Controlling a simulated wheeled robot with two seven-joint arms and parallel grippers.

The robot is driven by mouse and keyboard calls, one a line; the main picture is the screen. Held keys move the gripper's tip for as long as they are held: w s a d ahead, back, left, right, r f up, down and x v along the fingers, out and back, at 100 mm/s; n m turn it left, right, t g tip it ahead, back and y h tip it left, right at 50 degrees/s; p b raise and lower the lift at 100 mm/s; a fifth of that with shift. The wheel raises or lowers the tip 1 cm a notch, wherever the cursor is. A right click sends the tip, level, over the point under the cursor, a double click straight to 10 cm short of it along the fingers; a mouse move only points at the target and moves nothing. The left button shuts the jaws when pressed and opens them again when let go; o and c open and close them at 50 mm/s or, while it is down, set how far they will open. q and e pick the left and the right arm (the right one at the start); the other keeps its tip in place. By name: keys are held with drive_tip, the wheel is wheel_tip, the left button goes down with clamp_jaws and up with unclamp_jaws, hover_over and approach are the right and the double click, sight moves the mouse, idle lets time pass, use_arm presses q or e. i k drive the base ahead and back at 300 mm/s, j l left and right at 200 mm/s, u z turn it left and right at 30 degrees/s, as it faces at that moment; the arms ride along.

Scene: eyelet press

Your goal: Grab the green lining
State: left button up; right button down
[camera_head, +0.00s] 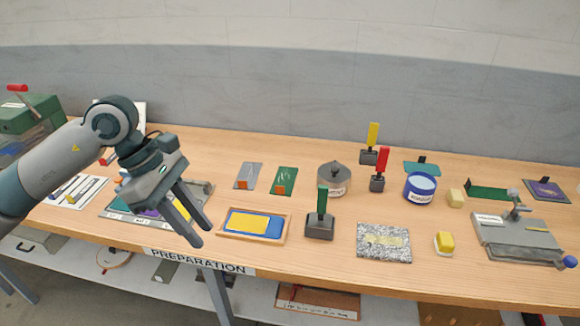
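A flat green sheet (285,180) with an orange tab lies on the bench near the middle; it may be the green lining, but I cannot tell for certain. Other green pieces are a teal sheet (420,168) with a dark tab and a dark green piece (488,191) at the right. My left gripper (203,235) is open, with its fingers pointing down and to the right. It shows in front of a grey tray (120,208) holding purple and yellow pieces, partly hiding it. Nothing shows between its fingers. My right gripper is not in view.
A wooden tray (222,233) with yellow and blue pads lies right of my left gripper. A green-handled stamp (320,222), a grey pot (334,178), a blue tin (419,187), a speckled slab (384,241) and a grey press (518,236) stand on the bench.

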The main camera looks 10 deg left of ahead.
sight(285, 179)
drive_tip(key=i, duration=1.15)
